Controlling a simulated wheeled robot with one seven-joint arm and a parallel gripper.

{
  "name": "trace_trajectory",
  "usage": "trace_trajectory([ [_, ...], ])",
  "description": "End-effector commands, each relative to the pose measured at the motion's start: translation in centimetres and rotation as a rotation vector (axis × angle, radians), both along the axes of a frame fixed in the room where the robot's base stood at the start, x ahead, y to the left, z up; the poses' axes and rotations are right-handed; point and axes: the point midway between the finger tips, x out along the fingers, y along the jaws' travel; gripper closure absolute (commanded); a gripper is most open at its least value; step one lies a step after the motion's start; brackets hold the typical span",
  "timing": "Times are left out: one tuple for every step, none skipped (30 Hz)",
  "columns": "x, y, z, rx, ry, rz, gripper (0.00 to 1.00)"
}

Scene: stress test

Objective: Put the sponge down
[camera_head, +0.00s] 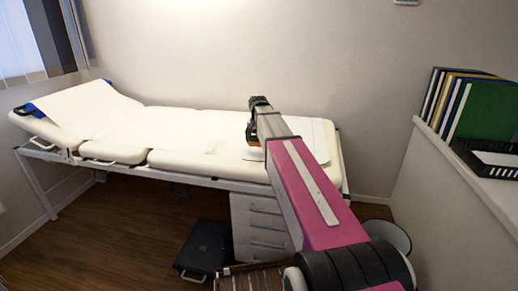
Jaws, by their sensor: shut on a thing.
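My gripper (252,133) is over the right part of the white padded examination bed (180,157). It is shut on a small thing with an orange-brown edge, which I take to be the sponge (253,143). Only a sliver of the sponge shows below the dark fingers. My pink and grey arm hides what lies to the right of it. The sponge is low over the bed top, and I cannot tell whether it touches the surface.
A thin white sheet or pad (318,140) lies on the bed's right end. A drawer unit (258,224) and a black case (205,247) stand under and before the bed. Folders (485,110) and a black tray (493,160) sit on the right ledge. The bed's middle is clear.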

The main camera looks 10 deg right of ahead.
Motion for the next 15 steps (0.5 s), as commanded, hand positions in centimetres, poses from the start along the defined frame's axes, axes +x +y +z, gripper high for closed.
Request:
trace_trajectory([
  [0.1, -0.3, -0.2, 0.000, 0.000, -0.001, 0.33],
  [0.2, -0.5, -0.3, 0.000, 0.000, -0.001, 0.33],
  [0.2, -0.6, -0.4, 0.000, 0.000, -0.001, 0.33],
  [0.2, -0.6, -0.5, 0.000, 0.000, -0.001, 0.33],
  [0.2, -0.6, -0.6, 0.000, 0.000, 0.000, 0.33],
  [0.2, -0.6, -1.0, 0.000, 0.000, 0.000, 0.33],
  [0.2, -0.6, -1.3, 0.000, 0.000, 0.000, 0.33],
  [0.1, -0.6, -1.6, 0.000, 0.001, 0.000, 0.33],
  [0.1, -0.6, -2.2, 0.000, 0.002, 0.000, 0.33],
  [0.1, -0.5, -2.6, 0.000, 0.002, 0.000, 0.33],
  [0.1, -0.5, -3.0, -0.001, 0.001, 0.000, 0.33],
  [0.1, -0.5, -3.5, 0.000, 0.001, 0.000, 0.33],
  [0.1, -0.5, -3.9, 0.000, 0.001, 0.000, 0.33],
  [0.1, -0.5, -4.1, 0.000, 0.001, 0.000, 0.33],
  [0.1, -0.5, -4.3, 0.000, 0.001, 0.000, 0.33],
])
